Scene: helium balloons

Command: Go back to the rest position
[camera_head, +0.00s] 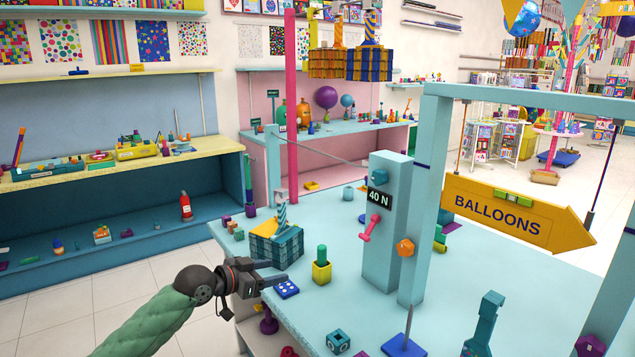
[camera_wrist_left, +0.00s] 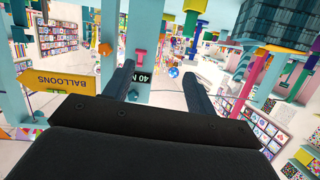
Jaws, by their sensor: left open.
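My left gripper (camera_head: 270,277) reaches in from the left in the head view, at the near left edge of the light-blue table (camera_head: 455,275). Its jaws are open with nothing between them. The two dark fingers also show apart in the left wrist view (camera_wrist_left: 158,85). My right gripper does not show in either view.
A light-blue pillar marked 40 N (camera_head: 388,240) and a frame with a yellow BALLOONS sign (camera_head: 515,212) stand on the table. A yellow pot with a green peg (camera_head: 321,270) and a teal block (camera_head: 338,341) are near the gripper. Tiled floor left of the table is open.

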